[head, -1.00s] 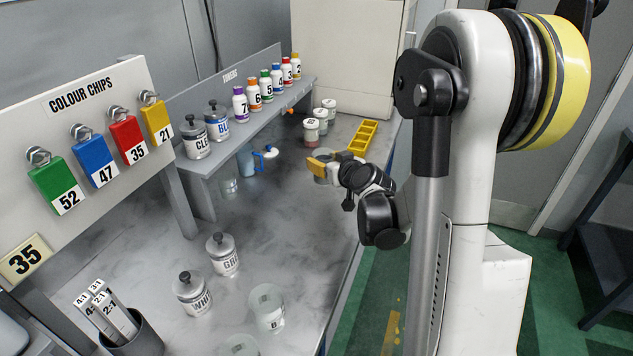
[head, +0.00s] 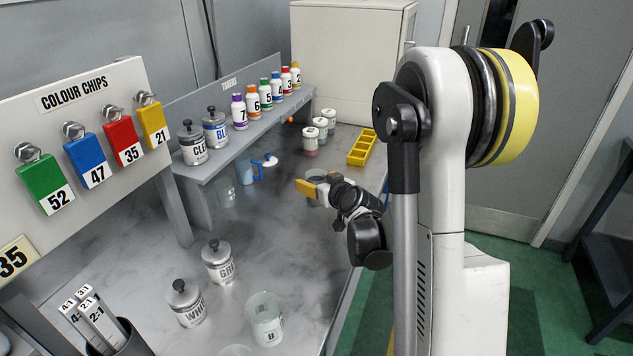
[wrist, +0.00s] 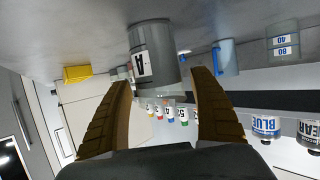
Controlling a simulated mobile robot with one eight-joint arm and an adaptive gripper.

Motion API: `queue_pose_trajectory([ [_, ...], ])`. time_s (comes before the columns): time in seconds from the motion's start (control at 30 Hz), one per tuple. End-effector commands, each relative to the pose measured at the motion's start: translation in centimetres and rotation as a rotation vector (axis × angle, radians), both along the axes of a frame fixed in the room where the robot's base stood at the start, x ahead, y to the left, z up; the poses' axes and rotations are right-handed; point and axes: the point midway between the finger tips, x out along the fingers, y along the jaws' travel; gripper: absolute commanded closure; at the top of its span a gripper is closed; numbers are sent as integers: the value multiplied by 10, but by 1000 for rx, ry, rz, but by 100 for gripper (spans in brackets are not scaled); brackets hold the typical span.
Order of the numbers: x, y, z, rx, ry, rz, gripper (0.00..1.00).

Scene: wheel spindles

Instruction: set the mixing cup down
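The mixing cup, a grey cup marked A (wrist: 152,58), stands upright on the bench in the wrist view, where the picture is upside down. My gripper (wrist: 162,80) is open, with one tan finger toward each side of the cup. The cup shows just beyond the fingertips, with gaps visible on both sides. In the head view my gripper (head: 306,187) is low over the bench, and the arm and fingers hide most of the cup. Any contact with the fingers there cannot be told.
A yellow tray (head: 362,148) lies behind my gripper, near several white-lidded jars (head: 312,137). A blue jug (head: 246,170) stands to the left, by the toner shelf (head: 240,140). Another cup marked B (head: 265,318) stands at the front.

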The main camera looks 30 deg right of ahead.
Motion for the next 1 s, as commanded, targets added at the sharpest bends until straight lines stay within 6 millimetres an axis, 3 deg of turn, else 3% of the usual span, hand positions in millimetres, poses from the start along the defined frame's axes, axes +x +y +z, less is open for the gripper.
queue_pose_trajectory([
  [0.27,-8,1,4,1,0,-1,28],
  [0.7,-91,11,36,1,0,-3,28],
  [0.87,-107,13,41,0,0,0,28],
  [1.0,-112,33,48,14,29,30,28],
])
